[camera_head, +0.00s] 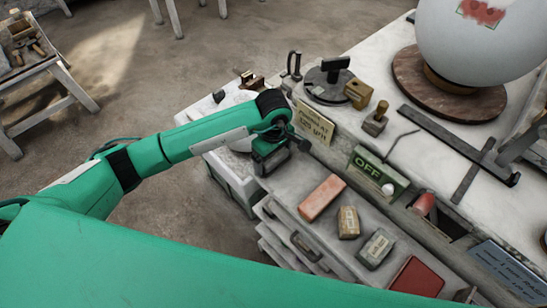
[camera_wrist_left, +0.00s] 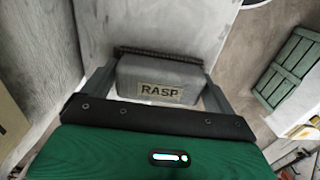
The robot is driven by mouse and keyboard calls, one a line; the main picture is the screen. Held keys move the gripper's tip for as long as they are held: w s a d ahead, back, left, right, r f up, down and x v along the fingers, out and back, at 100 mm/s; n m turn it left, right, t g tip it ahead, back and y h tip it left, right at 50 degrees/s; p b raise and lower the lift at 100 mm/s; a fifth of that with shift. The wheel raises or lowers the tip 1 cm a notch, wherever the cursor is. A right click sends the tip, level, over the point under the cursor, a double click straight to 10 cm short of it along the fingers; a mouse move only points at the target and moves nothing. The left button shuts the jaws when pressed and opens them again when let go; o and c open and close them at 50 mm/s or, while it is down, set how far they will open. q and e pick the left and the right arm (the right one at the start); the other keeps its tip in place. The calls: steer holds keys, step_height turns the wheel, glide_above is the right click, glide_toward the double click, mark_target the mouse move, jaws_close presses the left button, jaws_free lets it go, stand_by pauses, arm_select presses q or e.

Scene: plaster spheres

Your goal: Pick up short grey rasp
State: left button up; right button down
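The short grey rasp (camera_wrist_left: 160,78) shows in the left wrist view as a grey block with a "RASP" label and a dark, rough strip along its far edge. The two fingers of my left gripper (camera_wrist_left: 160,88) stand on either side of it, very close to its ends. I cannot tell whether they touch it. The rasp cannot be made out there. My right gripper is not in view.
A red brick (camera_head: 322,197) and other small blocks lie on the drawer unit. Open floor (camera_head: 130,60) is to the left.

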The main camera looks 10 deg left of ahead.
arm_select(q)
steer(key=shift+c, duration=0.7)
steer(key=shift+w+r, duration=0.1)
steer(key=shift+r, duration=0.05)
steer(key=shift+r+b, duration=0.3)
steer(key=shift+r, duration=0.25)
step_height(320, 180, up, 19)
steer(key=b, duration=0.4)
steer(key=shift+f+b, duration=0.15)
steer(key=shift+b, duration=0.25)
steer(key=o, duration=0.6)
steer(key=c, duration=0.4)
